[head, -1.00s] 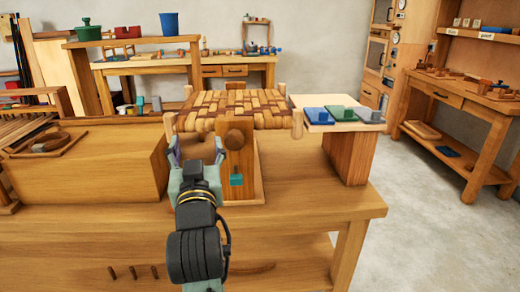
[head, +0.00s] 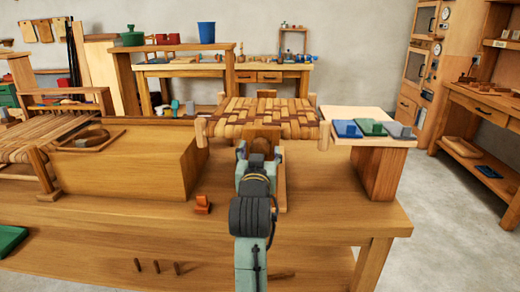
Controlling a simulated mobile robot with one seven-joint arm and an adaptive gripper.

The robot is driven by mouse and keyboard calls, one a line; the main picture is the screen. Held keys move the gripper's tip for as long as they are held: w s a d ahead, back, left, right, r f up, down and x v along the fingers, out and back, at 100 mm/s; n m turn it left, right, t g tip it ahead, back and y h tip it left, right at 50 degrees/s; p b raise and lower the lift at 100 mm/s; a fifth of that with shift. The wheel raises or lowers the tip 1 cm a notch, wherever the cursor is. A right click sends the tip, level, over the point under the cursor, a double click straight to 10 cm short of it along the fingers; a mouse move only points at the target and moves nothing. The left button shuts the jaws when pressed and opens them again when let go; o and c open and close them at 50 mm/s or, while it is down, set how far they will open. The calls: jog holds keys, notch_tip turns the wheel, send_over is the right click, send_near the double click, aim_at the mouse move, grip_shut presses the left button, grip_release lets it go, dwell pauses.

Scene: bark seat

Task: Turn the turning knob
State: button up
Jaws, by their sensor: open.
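The turning knob (head: 261,145) is a round brown wooden knob on an upright wooden post in front of the woven bark seat (head: 268,117). My gripper (head: 260,151) is open, directly in front of the knob in the head view. One fingertip shows to the left of the knob and one to the right. I cannot tell whether the fingers touch it. My gripper and arm hide the lower part of the post.
A wooden box stands left on the bench (head: 140,222), and a small orange piece (head: 203,204) lies in front of it. On the right, a raised board (head: 352,113) carries blue, green and grey blocks. Clear bench top lies right of my arm.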

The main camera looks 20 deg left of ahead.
jog(key=shift+w+a, duration=0.1)
jog(key=shift+w, duration=0.35)
jog(key=c, duration=1.1)
jog(key=shift+c, duration=0.2)
